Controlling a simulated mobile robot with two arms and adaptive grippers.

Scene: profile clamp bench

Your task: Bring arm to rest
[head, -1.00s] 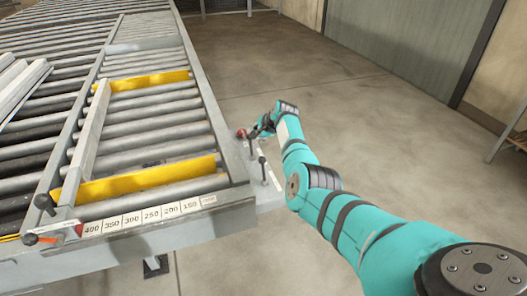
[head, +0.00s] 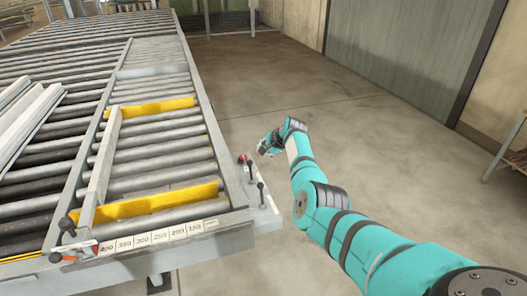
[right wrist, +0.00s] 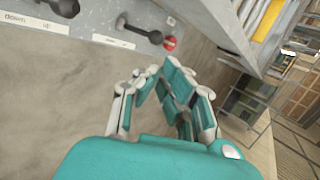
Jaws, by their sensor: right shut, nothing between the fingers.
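My right arm, teal with dark joints, comes in from the lower right of the head view. Its gripper (head: 268,146) is beside the bench's right edge, over the floor and apart from the levers. In the right wrist view the gripper (right wrist: 160,76) is shut and empty, its fingers drawn together. My left gripper is in neither view.
The roller bench (head: 241,215) fills the left. Its corner panel has black-knobbed levers (head: 261,187) and a red button (right wrist: 169,43), close by the gripper. Yellow strips (head: 160,201) and a pale profile (head: 103,165) lie on the rollers. The floor (head: 370,140) is clear.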

